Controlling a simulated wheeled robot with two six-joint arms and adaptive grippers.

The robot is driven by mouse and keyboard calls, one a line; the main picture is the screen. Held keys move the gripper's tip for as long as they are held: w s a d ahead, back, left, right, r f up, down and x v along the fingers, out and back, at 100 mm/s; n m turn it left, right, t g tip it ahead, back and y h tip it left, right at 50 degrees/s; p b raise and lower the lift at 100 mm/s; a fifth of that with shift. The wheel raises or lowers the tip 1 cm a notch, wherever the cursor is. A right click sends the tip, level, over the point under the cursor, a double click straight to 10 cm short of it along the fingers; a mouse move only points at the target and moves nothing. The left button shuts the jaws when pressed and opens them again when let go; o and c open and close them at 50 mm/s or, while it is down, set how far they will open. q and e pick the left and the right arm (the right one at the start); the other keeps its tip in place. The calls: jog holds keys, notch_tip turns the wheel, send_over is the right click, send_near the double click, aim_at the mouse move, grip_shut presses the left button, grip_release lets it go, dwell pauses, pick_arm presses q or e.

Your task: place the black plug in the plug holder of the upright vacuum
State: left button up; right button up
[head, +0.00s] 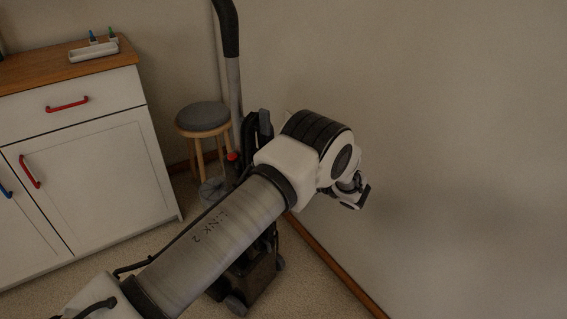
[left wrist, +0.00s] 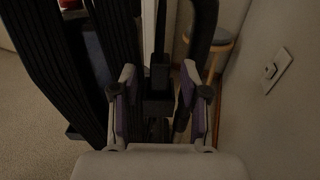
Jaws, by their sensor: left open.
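The upright vacuum stands near the wall in the head view, with its handle (head: 228,32) at the top and its dark base (head: 250,285) on the floor; my left arm hides its middle. My left gripper (head: 357,190) is to the right of the vacuum, by the wall. In the left wrist view its fingers (left wrist: 160,88) are open. Black vacuum parts (left wrist: 108,45) and a dark block-shaped piece show beyond and between the fingers. I cannot tell whether that piece is the plug or the plug holder, or whether it touches the fingers. My right gripper is out of view.
A stool (head: 203,115) stands behind the vacuum; a white cabinet (head: 85,185) with a tray (head: 93,52) on top is at left. A pale wall plate (left wrist: 277,70) with a dark spot is on the wall. The wall closes off the right side.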

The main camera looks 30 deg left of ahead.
pick_arm(q)
jog(key=d+p, duration=0.1)
jog(key=d, duration=1.1)
jog(key=s+a+f+g+h, duration=0.1)
jog(key=s+a+f+h, duration=0.15)
jog(key=s+f, duration=0.35)
jog(key=s+a+f+g+h, duration=0.1)
jog(key=s+f+h, duration=0.2)
jog(key=f, duration=0.6)
jog(key=s+d+f+n+g+h, duration=0.1)
jog(key=s+d+f+n+h, duration=0.2)
jog(key=s, duration=0.4)
jog(key=s+d+f+n+g+h, duration=0.1)
jog(key=s+f+n+h, duration=0.3)
jog(key=s, duration=0.3)
jog(key=s+d+f+n+g+h, duration=0.1)
jog(key=s+d+f+n+h, duration=0.1)
jog(key=s+f+h, duration=0.35)
jog(key=s+r+n+t, duration=0.3)
jog(key=s+n+t, duration=0.2)
jog(key=s+n, duration=0.45)
notch_tip(320, 180, up, 25)
jog(key=p, duration=2.5)
jog(key=shift+w+a, duration=0.2)
jog(key=shift+w, duration=0.05)
